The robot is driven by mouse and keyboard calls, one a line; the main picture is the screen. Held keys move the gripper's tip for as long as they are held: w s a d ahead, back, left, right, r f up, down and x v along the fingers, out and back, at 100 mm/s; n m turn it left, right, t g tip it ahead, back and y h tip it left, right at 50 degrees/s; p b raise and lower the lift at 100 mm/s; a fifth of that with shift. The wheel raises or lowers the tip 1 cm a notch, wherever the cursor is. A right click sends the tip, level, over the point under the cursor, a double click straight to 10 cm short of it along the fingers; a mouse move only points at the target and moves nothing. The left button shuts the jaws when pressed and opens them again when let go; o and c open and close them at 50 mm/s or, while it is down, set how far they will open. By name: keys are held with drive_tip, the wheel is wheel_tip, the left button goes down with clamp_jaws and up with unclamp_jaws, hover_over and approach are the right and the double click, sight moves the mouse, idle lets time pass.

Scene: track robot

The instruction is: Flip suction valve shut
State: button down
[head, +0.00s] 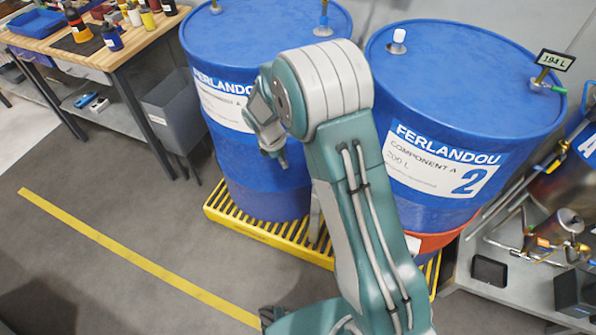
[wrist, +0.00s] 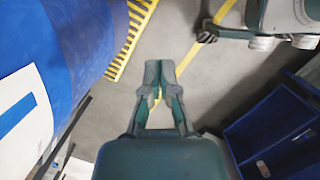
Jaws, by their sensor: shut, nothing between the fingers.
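My gripper (wrist: 160,68) points down over the bare floor in the wrist view, with its fingertips together and nothing between them. In the head view, my gripper (head: 282,163) hangs in front of the left blue drum (head: 245,180). The right blue drum (head: 400,200), labelled 2, has brass fittings with a green part (head: 545,84) under a "194 L" display (head: 556,60). At the far right, metal pipework (head: 560,225) carries small orange and green handles. I cannot tell which of these fittings is the suction valve. My gripper is well apart from all of them.
The floor around the yellow line (head: 130,255) is clear.

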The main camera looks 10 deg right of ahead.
drive_tip(key=d+f, duration=0.6)
drive_tip(key=f, duration=0.3)
drive_tip(key=shift+s+d, duration=0.15)
drive_tip(key=shift+s+d+f+g+h, duration=0.15)
drive_tip(key=shift+g+h, duration=0.25)
drive_tip(key=shift+h, duration=0.15)
drive_tip(key=shift+s+d+f+g+h, duration=0.1)
drive_tip(key=shift+d+f+g+h, duration=0.05)
drive_tip(key=shift+g+h, duration=0.35)
idle(0.3)
drive_tip(key=d+g+h, duration=0.1)
drive_tip(key=h, duration=0.1)
drive_tip(key=s+g+h, duration=0.1)
drive_tip(key=g+h, duration=0.1)
drive_tip(key=s+d+g+h, duration=0.1)
drive_tip(key=h, duration=0.1)
drive_tip(key=shift+d+r+n+h, duration=0.15)
drive_tip(key=shift+d+n+h, duration=0.15)
drive_tip(key=shift+n+h, duration=0.1)
idle(0.5)
drive_tip(key=shift+d+r, duration=0.1)
drive_tip(key=shift+d, duration=0.05)
idle(0.4)
idle(1.2)
